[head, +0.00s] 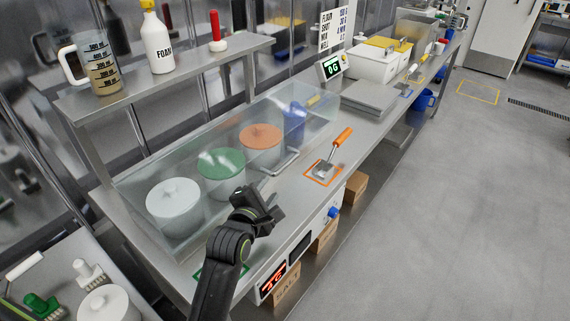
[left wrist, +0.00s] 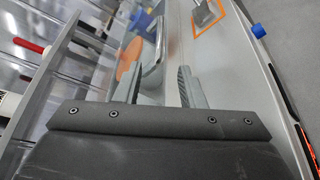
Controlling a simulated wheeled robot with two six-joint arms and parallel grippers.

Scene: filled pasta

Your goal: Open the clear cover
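The clear cover (head: 200,138) is a long transparent box lid on the steel counter, and it looks shut over several round-lidded containers. Its bar handle (head: 281,165) runs along the front side, and it also shows in the left wrist view (left wrist: 154,62). My left gripper (head: 268,207) is in front of the cover, nearer the camera than the handle and apart from it. In the left wrist view its two fingers (left wrist: 160,84) are spread with nothing between their tips, and the handle lies ahead of them. My right gripper is not in view.
Under the cover are a white (head: 173,198), a green (head: 221,161) and an orange lid (head: 260,137), plus a blue container (head: 294,121). A scoop with an orange handle (head: 342,137) lies on an orange-outlined square. A shelf (head: 170,75) stands behind. Open floor lies right.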

